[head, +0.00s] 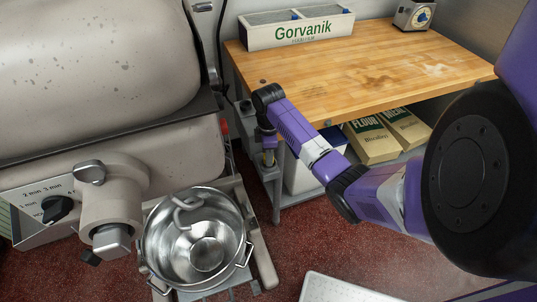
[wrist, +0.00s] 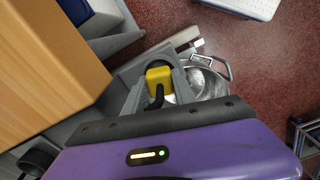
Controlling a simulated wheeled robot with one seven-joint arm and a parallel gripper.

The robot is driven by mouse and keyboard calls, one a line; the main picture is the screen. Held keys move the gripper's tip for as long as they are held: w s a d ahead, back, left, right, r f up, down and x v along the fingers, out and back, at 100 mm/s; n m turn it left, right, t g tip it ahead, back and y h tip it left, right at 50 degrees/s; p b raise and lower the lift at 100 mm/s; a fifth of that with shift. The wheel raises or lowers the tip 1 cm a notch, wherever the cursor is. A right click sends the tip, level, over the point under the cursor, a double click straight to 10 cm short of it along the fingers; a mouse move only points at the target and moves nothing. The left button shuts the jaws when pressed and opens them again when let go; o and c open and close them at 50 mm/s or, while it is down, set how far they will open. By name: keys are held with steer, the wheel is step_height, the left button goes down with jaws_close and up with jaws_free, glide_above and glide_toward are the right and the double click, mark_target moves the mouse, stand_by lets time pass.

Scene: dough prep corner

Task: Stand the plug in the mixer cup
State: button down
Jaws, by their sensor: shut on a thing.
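My gripper (wrist: 158,88) is shut on the yellow plug (wrist: 158,76), and a black cable bends down from it in the wrist view. The plug is in the air, with the floor and steel bowl beyond it. I cannot pick the cup out surely in either view.
A steel bowl (head: 158,245) with a hook in it stands low below the mixer head.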

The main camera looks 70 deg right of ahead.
steer(key=shift+f, duration=0.25)
steer(key=c, duration=0.9)
jaws_free()
steer(key=shift+c, duration=0.2)
step_height(320, 180, up, 6)
steer(key=p, duration=0.5)
steer(key=shift+f, duration=0.1)
steer(key=shift+r, duration=1.1)
